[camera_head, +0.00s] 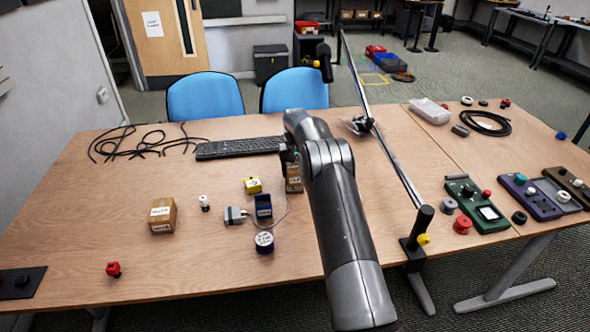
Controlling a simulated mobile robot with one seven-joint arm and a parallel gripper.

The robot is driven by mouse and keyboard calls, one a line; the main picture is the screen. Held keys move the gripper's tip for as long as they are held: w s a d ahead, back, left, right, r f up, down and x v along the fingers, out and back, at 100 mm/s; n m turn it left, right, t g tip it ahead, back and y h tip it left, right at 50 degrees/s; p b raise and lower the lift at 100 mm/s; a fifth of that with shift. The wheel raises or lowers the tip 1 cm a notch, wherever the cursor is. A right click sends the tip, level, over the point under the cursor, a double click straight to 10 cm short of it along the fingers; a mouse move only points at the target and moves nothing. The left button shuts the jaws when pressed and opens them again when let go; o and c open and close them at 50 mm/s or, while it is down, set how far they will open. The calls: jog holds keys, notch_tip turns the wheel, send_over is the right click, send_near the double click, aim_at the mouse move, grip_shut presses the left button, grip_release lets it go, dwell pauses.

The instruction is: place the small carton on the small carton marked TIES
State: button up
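A small brown carton (162,216) with white labels stands on the left part of the table; its print is too small to read. A second small brown carton (293,184) stands upright or is held near the middle, with a white label low on its front. I cannot tell which one is marked TIES. My gripper (289,158) is at the top of the second carton, mostly hidden by my arm. Its fingertips are not clear, so I cannot tell whether it grips the carton or whether the carton touches the table.
A keyboard (240,147) lies behind. A slanted metal rail (385,150) stands right of my arm. The front left table is mostly clear.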

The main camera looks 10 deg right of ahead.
jog(key=o, duration=1)
jog(key=shift+o, duration=0.2)
